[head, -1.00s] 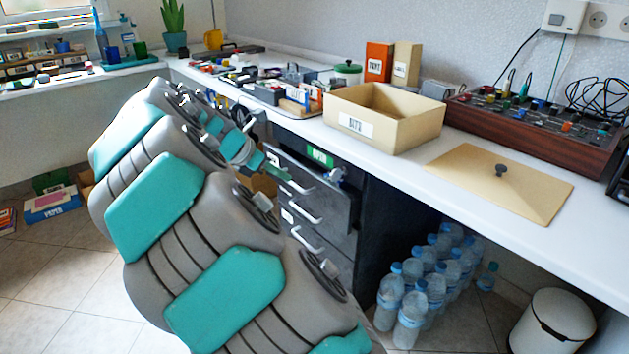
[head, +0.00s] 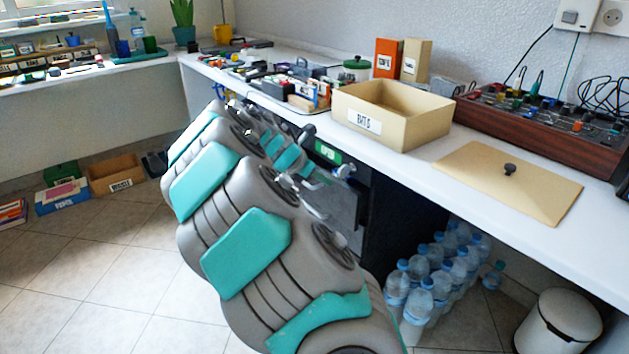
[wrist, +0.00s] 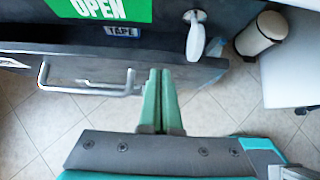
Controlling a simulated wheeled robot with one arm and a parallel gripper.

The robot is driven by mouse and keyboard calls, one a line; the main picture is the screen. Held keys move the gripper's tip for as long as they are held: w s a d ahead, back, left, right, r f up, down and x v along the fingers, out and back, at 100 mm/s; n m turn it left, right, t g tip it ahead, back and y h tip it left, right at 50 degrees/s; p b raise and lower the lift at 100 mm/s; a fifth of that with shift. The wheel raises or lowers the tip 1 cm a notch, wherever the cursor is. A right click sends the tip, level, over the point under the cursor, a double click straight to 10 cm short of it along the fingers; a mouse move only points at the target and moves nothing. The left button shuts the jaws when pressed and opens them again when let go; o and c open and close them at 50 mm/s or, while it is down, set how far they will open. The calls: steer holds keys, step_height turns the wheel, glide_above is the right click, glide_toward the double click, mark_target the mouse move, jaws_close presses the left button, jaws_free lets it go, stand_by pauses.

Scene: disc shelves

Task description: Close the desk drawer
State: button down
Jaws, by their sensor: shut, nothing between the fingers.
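The dark desk drawer (wrist: 190,77) stands out from the cabinet in the wrist view, with a silver bar handle (wrist: 88,88) on its front. Above and behind it is a dark panel with a green OPEN label (wrist: 100,9), also seen in the head view (head: 328,152). My gripper (wrist: 160,72) is shut and empty, its green fingers pointing at the drawer front just right of the handle. I cannot tell whether the fingertips touch it. In the head view my arm hides the gripper and much of the drawer.
A white knob-like fitting (wrist: 196,38) sticks out from the panel, right of the fingers. Several water bottles (head: 440,270) and a white bin (head: 560,322) stand on the floor to the right. An open tan box (head: 392,118) stands on the desktop.

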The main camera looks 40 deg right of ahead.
steer(key=shift+d, duration=0.2)
steer(key=shift+d+r+p, duration=0.3)
steer(key=shift+d+p, duration=0.4)
steer(key=shift+p, duration=0.3)
steer(key=shift+d+f+p, duration=0.2)
steer(key=shift+d+p, duration=0.1)
steer(key=shift+d, duration=0.25)
steer(key=shift+a, duration=0.1)
